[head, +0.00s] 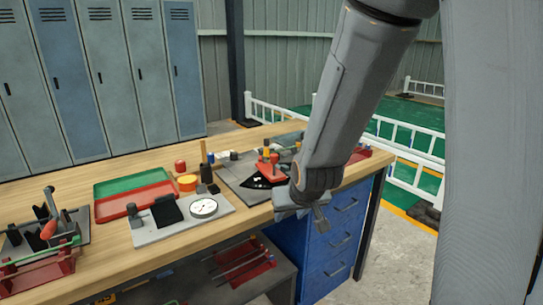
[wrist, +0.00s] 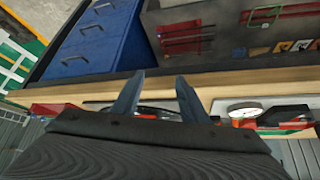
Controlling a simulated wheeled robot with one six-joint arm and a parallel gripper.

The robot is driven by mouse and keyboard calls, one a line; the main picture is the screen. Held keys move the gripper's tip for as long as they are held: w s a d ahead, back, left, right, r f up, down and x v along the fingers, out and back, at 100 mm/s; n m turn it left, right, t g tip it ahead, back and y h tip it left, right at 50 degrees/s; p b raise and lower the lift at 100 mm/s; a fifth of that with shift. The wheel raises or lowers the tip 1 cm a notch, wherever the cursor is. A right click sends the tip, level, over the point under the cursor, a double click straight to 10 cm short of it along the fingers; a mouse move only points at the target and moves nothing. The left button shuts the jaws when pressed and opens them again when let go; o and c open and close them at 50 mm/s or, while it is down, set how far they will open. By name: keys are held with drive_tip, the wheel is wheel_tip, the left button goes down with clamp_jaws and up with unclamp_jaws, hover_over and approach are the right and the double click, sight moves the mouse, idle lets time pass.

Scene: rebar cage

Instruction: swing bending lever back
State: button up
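The bending station sits on a dark grey plate (head: 236,176) near the right end of the wooden bench in the head view. It carries a red arm-like part (head: 271,170), which looks like the bending lever, over a black flat piece (head: 259,183). Upright pins with yellow and dark tops stand by it. My gripper (head: 304,217) is at the bench's front edge, just right of and in front of the station. In the wrist view its two fingers (wrist: 157,92) are spread with nothing between them. My arm hides the station's right side.
A white dial gauge (head: 204,207) on a light plate, a red tray (head: 135,200) and a green tray (head: 132,179) lie left of the station. A red rack with a clamp (head: 40,270) stands at far left. Blue drawers (head: 330,240) are below the bench.

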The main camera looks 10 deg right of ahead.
sight(275, 160)
drive_tip(key=w+t, duration=0.1)
drive_tip(key=w, duration=0.2)
drive_tip(key=w+r+t, duration=0.1)
drive_tip(key=w+t, duration=0.1)
drive_tip(key=w, duration=0.2)
drive_tip(key=w+t, duration=0.1)
drive_tip(key=w, duration=0.2)
drive_tip(key=shift+w+d+r+t, duration=0.15)
drive_tip(key=shift+w+r+t, duration=0.15)
drive_tip(key=shift+w+t, duration=0.1)
drive_tip(key=w+r+t, duration=0.1)
drive_tip(key=w, duration=0.1)
drive_tip(key=w+r+t, duration=0.1)
drive_tip(key=w+t, duration=0.1)
drive_tip(key=w+r+t, duration=0.1)
drive_tip(key=w+t, duration=0.1)
drive_tip(key=shift+d+r+h, duration=0.15)
drive_tip(key=shift+r+h, duration=0.15)
drive_tip(key=shift+r, duration=0.05)
drive_tip(key=shift+w+r+t, duration=0.3)
drive_tip(key=shift+r+t, duration=0.3)
drive_tip(key=w, duration=0.3)
drive_tip(key=w+p, duration=0.1)
drive_tip(key=w, duration=0.3)
drive_tip(key=shift+w+d+p, duration=0.2)
drive_tip(key=shift+w+p, duration=0.05)
drive_tip(key=shift+p, duration=0.05)
clamp_jaws()
